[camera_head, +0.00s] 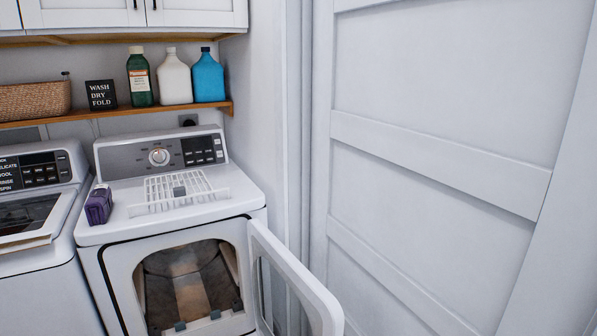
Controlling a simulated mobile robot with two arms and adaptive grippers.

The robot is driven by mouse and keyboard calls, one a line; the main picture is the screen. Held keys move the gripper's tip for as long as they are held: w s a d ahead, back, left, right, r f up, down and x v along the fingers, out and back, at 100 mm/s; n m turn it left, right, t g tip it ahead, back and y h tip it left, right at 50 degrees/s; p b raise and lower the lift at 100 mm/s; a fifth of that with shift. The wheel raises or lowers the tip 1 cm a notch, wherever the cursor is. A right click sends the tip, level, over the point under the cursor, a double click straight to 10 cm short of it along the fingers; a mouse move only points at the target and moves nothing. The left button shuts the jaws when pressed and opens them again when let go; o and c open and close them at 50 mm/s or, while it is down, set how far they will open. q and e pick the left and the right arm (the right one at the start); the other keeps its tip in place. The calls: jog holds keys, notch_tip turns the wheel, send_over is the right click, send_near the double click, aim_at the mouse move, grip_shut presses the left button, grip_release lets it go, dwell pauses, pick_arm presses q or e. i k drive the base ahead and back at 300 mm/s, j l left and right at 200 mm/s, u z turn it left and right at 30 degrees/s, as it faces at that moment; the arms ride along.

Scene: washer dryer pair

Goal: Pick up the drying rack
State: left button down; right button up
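The drying rack (176,189) is a white wire grid. It lies on top of the dryer (234,209), in front of the control panel. A small grey block shows at the rack's middle; I cannot tell whether it is part of the rack. Neither of my grippers is in the head view, and nothing is seen touching the rack.
A purple item (99,205) sits on the dryer's left edge. The dryer door (290,275) hangs open toward the front right. A washer (30,262) stands at left. A shelf (130,113) with bottles is above; a white panelled door (440,150) fills the right.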

aim_at(179, 192)
jog(key=i+j+u, duration=0.2)
jog(key=i+j, duration=0.2)
jog(key=j, duration=0.2)
jog(key=i+j+u, duration=0.2)
jog(key=i+j, duration=0.25)
jog(key=j, duration=0.1)
